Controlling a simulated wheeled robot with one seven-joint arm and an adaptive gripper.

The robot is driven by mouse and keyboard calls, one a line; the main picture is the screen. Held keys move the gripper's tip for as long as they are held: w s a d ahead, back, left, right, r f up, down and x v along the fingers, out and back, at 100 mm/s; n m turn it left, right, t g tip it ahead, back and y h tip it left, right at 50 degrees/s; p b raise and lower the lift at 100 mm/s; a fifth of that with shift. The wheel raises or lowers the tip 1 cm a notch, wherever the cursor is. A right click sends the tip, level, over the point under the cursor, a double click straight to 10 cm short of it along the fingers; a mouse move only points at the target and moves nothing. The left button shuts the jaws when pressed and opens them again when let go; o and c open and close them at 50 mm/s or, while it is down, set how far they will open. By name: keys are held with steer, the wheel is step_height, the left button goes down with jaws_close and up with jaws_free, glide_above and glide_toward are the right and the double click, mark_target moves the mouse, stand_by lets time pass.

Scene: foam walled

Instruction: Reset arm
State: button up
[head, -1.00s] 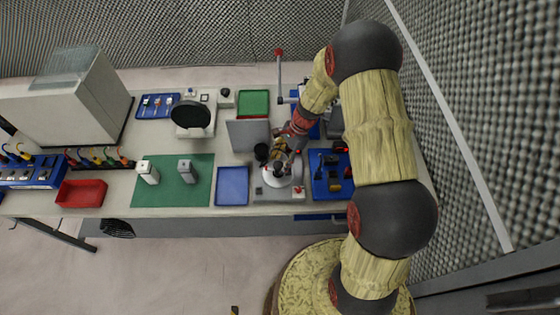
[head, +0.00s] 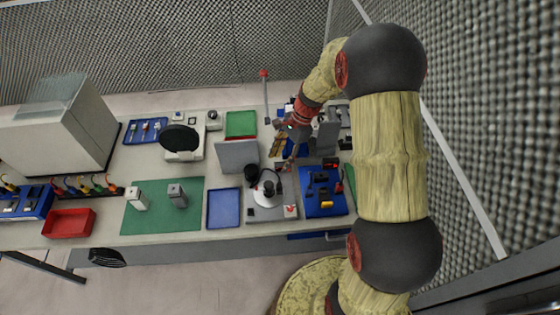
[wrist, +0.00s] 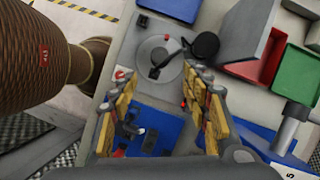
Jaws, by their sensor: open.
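My gripper (wrist: 160,120) is open and empty in the wrist view, its two yellowish fingers apart. Below it lies a blue tray (wrist: 165,138) with small dark parts, and beyond the fingertips is a round grey device (wrist: 158,62) with a black knob. In the head view my gripper (head: 284,146) hangs above the bench, behind the blue parts tray (head: 325,207) and to the right of an upright grey panel (head: 238,156). The fingertips are small and partly hard to make out there.
The bench (head: 160,228) also bears a green mat (head: 150,219) with two grey blocks, an empty blue tray (head: 224,208), a green tray (head: 240,124) and a red bin (head: 69,223). A red-tipped lever (head: 265,90) stands upright near my arm. A mesh wall (head: 470,130) is close on the right.

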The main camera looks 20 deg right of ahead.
stand_by(0.4)
steer(key=s+a+r+n+t+h+b, duration=0.1)
steer(key=s+r+n+t+b, duration=0.1)
steer(key=s+r+n+b, duration=0.2)
steer(key=s+a+r+n+t+h+b, duration=0.2)
steer(key=s+r+n+b, duration=0.2)
steer(key=s+n, duration=0.3)
steer(key=s+a+r+n+t+h+b, duration=0.1)
steer(key=s+r+n+b, duration=0.3)
steer(key=s, duration=0.7)
steer(key=shift+s+a+r+n+t+b, duration=0.25)
steer(key=shift+s+a+n+t+b, duration=0.2)
steer(key=shift+a+n+b, duration=0.5)
steer(key=shift+d, duration=0.2)
